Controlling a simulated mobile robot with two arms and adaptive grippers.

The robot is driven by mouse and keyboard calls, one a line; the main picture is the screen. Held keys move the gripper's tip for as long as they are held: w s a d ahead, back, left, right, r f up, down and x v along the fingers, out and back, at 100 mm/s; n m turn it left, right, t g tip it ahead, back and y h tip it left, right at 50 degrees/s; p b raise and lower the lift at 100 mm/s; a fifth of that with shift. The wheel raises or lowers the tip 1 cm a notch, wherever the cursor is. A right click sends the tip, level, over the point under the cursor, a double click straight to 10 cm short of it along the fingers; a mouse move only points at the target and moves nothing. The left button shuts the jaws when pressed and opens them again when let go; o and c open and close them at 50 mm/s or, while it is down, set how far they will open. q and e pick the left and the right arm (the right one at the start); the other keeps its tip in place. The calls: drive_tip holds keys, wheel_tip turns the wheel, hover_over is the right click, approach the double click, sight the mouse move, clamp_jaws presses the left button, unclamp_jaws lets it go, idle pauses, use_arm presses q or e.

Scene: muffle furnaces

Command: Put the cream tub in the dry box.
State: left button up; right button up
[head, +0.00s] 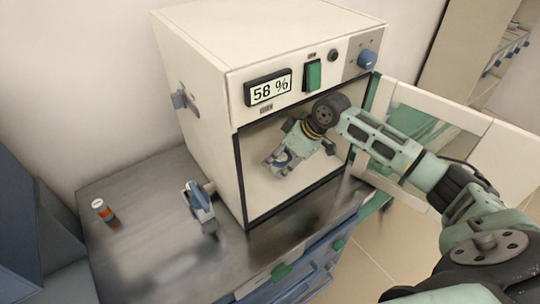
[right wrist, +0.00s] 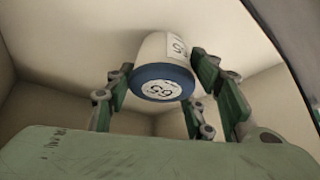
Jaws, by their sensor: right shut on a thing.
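The dry box (head: 205,130) is a cream cabinet with a 58 % display, and its door (head: 400,110) stands open to the right. My right gripper (head: 284,158) is inside the opening. It is shut on the cream tub, which is mostly hidden by the fingers in the head view. In the right wrist view the cream tub (right wrist: 160,62) shows a blue end and white labels, held between the green fingers (right wrist: 165,92). Pale inner walls surround it. I cannot tell whether the tub touches the box floor. My left gripper is not in view.
The box stands on a grey metal bench (head: 150,250). An orange-and-grey vial with a white cap (head: 104,211) and a blue-and-grey device (head: 201,208) stand on the bench's left part. Blue drawers (head: 310,265) are below. A shelf (head: 470,50) stands at the back right.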

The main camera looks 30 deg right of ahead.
drive_tip(key=w+a+p, duration=0.1)
drive_tip(key=w+a, duration=0.1)
drive_tip(key=shift+w+a+r, duration=0.1)
drive_tip(key=shift+w+a, duration=0.15)
drive_tip(key=shift+w, duration=0.15)
drive_tip(key=shift+d+f, duration=0.1)
drive_tip(key=shift+f, duration=0.75)
drive_tip(key=shift+s+d, duration=0.1)
drive_tip(key=o, duration=1.2)
drive_tip(key=shift+o, duration=0.3)
